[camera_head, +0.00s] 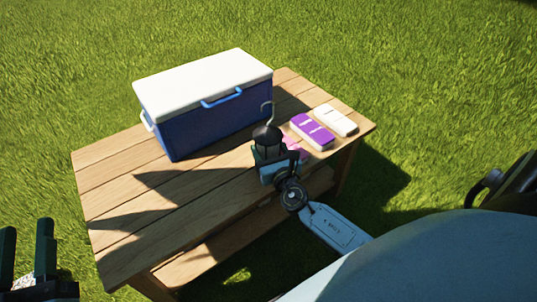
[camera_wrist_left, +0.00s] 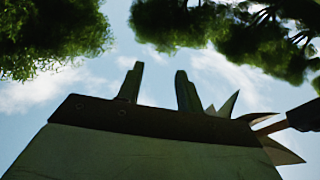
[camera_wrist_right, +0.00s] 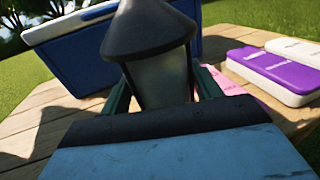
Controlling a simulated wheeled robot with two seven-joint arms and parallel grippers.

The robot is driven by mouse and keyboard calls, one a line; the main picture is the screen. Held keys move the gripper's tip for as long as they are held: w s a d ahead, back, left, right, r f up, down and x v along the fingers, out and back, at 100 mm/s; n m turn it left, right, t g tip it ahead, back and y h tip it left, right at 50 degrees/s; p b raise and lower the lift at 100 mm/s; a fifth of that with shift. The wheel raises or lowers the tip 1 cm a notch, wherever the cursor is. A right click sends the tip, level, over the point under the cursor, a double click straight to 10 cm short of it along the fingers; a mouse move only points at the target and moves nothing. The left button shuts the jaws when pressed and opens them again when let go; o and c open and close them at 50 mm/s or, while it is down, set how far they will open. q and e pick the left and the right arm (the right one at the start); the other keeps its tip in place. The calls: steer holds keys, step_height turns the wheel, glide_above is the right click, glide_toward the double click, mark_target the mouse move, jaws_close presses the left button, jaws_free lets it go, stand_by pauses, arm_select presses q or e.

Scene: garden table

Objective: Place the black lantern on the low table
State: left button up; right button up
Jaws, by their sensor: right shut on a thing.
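The black lantern (camera_head: 266,133), with a dark conical top and a wire hook, is upright over the right part of the wooden low table (camera_head: 118,193). My right gripper (camera_head: 276,158) is shut on the lantern's body. The right wrist view shows the lantern (camera_wrist_right: 158,78) between the two green fingers; its base is hidden, so I cannot tell if it touches the tabletop. My left gripper (camera_head: 27,248) is open and empty at the lower left, off the table; its fingers also show apart against the sky in the left wrist view (camera_wrist_left: 158,90).
A blue cooler with a white lid (camera_head: 205,83) stands at the table's back left. A purple box (camera_head: 312,131) and a white box (camera_head: 335,120) lie at the right end. A pink item (camera_head: 295,146) is partly hidden behind the lantern. The table's front left is clear.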

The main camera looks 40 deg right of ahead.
arm_select(q)
steer(key=shift+s+d+r+t+h+b, duration=0.15)
steer(key=shift+s+r+t, duration=0.2)
steer(key=shift+r+t, duration=0.4)
steer(key=shift+s+a+r+t+h+b, duration=0.15)
steer(key=shift+s+r+t, duration=0.25)
steer(key=shift+r, duration=0.5)
arm_select(e)
steer(key=shift+f, duration=0.55)
arm_select(q)
steer(key=shift+w+d, duration=0.1)
arm_select(e)
steer(key=shift+f, duration=0.15)
steer(key=o, duration=1.3)
arm_select(q)
steer(key=shift+r+t, duration=0.1)
steer(key=shift+t, duration=0.15)
